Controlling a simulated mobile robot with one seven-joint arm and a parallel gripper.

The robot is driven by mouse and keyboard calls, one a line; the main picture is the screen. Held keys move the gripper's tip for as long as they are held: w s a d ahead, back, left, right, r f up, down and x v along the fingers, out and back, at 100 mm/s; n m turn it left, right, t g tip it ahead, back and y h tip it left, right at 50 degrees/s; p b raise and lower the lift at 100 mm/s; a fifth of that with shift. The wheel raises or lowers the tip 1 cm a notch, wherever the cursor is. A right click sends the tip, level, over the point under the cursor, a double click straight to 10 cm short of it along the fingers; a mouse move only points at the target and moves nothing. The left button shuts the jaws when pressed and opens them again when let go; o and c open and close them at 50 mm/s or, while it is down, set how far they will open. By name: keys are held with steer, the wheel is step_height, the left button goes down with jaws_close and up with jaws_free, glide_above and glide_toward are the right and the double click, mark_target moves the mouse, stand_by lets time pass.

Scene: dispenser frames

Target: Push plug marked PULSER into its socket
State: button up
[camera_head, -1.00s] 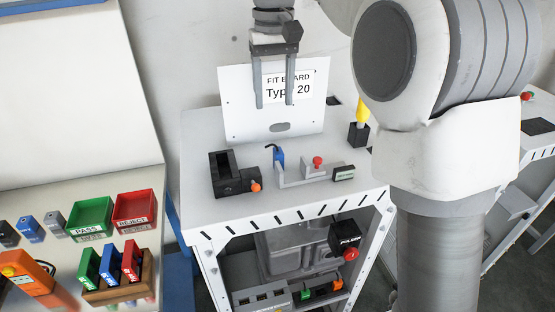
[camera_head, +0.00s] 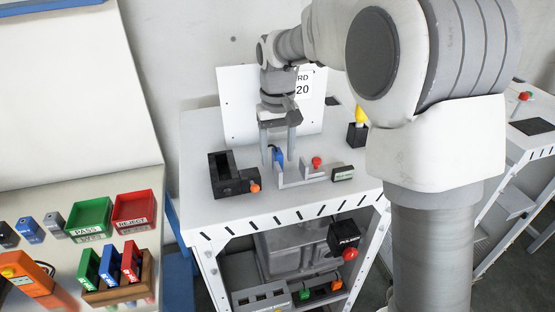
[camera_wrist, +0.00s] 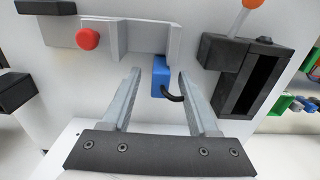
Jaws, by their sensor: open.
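A blue plug-like block (camera_head: 278,155) with a short black cable stands at the left end of a grey bracket (camera_head: 291,183) on the white bench. I cannot read PULSER on it. My gripper (camera_head: 278,160) is open and points down, its two fingers on either side of the blue block. In the wrist view, the blue block (camera_wrist: 160,78) lies between the fingertips of my gripper (camera_wrist: 159,73), with visible gaps to the fingers; the cable curls toward the right finger. A black box (camera_head: 344,238) on the lower level bears partly legible lettering like PULS. I cannot identify the socket for certain.
A black slotted fixture (camera_head: 226,174) with an orange knob stands left of the bracket. A red button (camera_head: 316,162) and a dark labelled block (camera_head: 342,173) are on its right. A white board (camera_head: 235,105) stands behind. Green (camera_head: 90,217) and red (camera_head: 134,208) bins are on the left table.

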steer(key=shift+f, duration=0.25)
jaws_close()
steer(key=shift+r, duration=0.1)
